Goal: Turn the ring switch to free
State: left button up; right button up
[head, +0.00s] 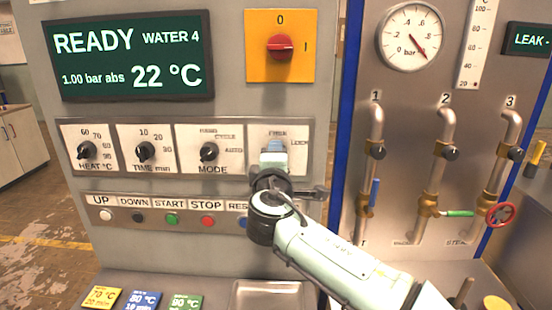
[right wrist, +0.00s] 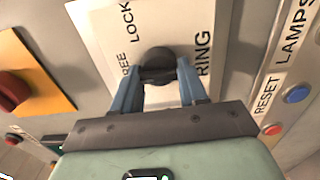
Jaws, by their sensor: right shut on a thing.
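The ring switch is a black round knob (right wrist: 158,60) on a white plate (right wrist: 95,25) marked FREE, LOCK and RING in the right wrist view. In the head view its plate (head: 300,160) is at the right end of the row of dials, and the knob is hidden behind my gripper. My right gripper (right wrist: 158,75) has its two blue fingers on either side of the knob and is shut on it. It also shows in the head view (head: 273,148), in front of the plate. I cannot tell which mark the knob points at. My left gripper is not in view.
Left of the ring switch are the MODE dial (head: 209,152), TIME dial (head: 145,151) and HEAT dial (head: 86,149). A row of buttons (head: 172,219) runs below. A red switch (head: 281,46) on a yellow plate is above. Pipes with valves (head: 437,160) are at the right.

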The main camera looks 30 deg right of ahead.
jog(key=o, duration=1.1)
jog(key=shift+c, duration=0.2)
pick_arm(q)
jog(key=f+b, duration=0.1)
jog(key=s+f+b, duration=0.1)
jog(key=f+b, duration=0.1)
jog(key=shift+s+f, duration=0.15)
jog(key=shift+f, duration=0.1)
pick_arm(e)
jog(key=v, duration=1.3)
jog(key=shift+s, duration=0.25)
jog(key=shift+a, duration=0.1)
